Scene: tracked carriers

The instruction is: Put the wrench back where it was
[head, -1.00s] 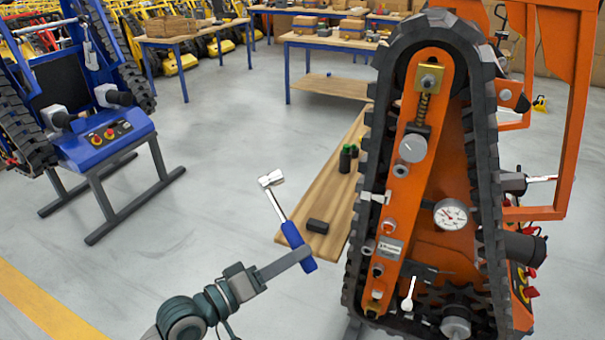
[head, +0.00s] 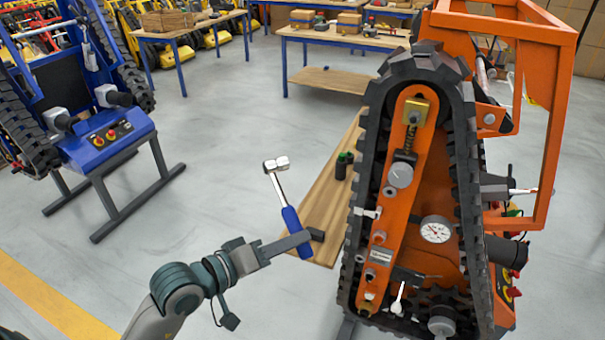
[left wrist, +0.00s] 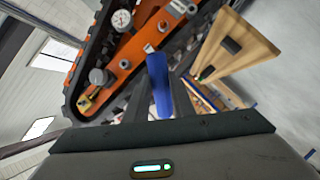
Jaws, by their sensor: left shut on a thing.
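In the left wrist view the blue handle (left wrist: 159,88) stands between my left gripper's fingers (left wrist: 160,105). The orange tracked carrier (head: 395,215) stands to the right of the wrench, with a gap between them in the head view. My right gripper is not in view.
A dial gauge (head: 435,229) is on the carrier's side. A blue tracked carrier (head: 105,140) stands at left. Grey floor (head: 220,140) between is clear.

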